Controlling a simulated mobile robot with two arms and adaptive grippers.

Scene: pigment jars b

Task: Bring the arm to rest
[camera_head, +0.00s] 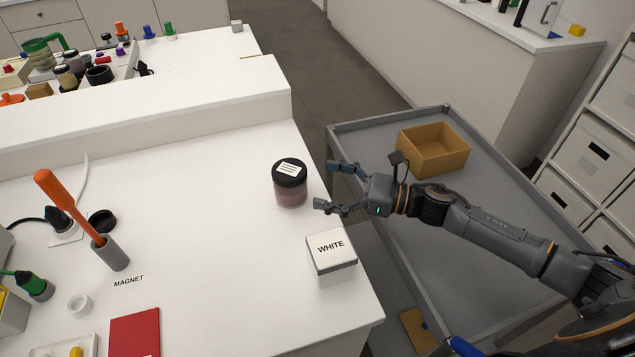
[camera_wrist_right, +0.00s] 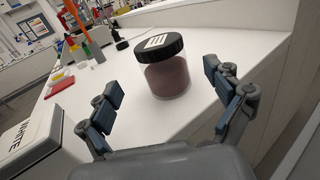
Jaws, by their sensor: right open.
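My right gripper (camera_head: 328,187) is open and empty at the right edge of the white counter (camera_head: 220,230). Its fingers point left toward a jar (camera_head: 290,184) with a black lid, a white label and dull pink contents. The jar stands upright on the counter, just beyond the fingertips. In the right wrist view the jar (camera_wrist_right: 164,66) shows beyond and between the two open fingers (camera_wrist_right: 168,100), apart from both. My right arm reaches in from the right over a grey cart. My left gripper is not in view.
A box marked WHITE (camera_head: 331,255) stands on the counter close to my right gripper. A yellow-brown open bin (camera_head: 433,150) sits on the grey cart (camera_head: 400,290) behind my arm. An orange-handled tool (camera_head: 68,205) stands in a grey holder at left. The counter's middle is clear.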

